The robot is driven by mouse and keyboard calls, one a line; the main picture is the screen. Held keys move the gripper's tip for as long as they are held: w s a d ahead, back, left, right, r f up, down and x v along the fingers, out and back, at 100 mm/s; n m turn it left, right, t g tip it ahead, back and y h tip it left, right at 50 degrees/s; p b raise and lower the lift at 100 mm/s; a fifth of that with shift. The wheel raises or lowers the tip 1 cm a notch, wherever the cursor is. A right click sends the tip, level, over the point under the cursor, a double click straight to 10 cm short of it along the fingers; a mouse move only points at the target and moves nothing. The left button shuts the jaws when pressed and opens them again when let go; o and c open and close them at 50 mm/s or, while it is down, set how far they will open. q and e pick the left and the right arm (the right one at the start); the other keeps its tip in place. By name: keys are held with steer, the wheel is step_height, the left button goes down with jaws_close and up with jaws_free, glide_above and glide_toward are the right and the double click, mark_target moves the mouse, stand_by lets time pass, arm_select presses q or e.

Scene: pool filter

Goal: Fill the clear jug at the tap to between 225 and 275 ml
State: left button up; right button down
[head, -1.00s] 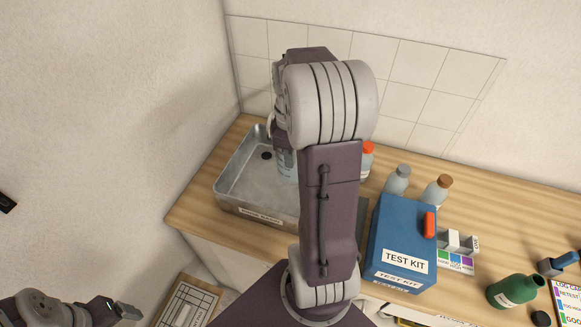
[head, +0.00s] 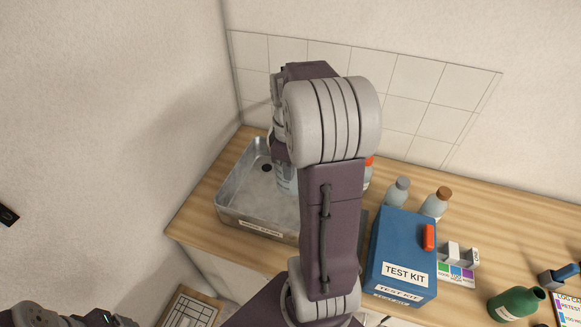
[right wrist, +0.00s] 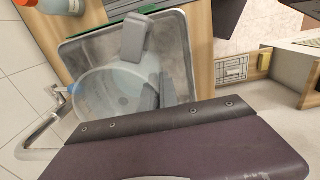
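The clear jug (right wrist: 100,92) is in or just above the metal basin (right wrist: 180,50) in the right wrist view. In the head view only a strip of the jug (head: 286,178) shows beside my right arm. The curved metal tap (right wrist: 38,132) reaches to the jug's rim at the left of the wrist view. The jug's water level and marks cannot be read. My left gripper (head: 103,318) is at the bottom left edge, mostly cut off, away from the basin.
A blue test kit box (head: 403,250) stands on the wooden counter (head: 195,215) right of my right arm. Bottles (head: 397,190) stand behind it. A green bottle (head: 515,303) is at the lower right. The tiled wall (head: 430,80) closes off the back.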

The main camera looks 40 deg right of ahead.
steer(key=shift+s+a+b, duration=0.1)
steer(key=shift+s+a, duration=0.3)
steer(key=shift+a, duration=0.35)
steer(key=shift+s+a+b, duration=0.1)
steer(key=shift+s+a, duration=0.25)
steer(key=shift+a, duration=0.35)
steer(key=shift+s+a+b, duration=0.1)
steer(key=shift+s+a, duration=0.3)
steer(key=shift+a, duration=0.35)
step_height(320, 180, down, 3)
steer(key=shift+r+b, duration=0.15)
steer(key=shift+b, duration=0.9)
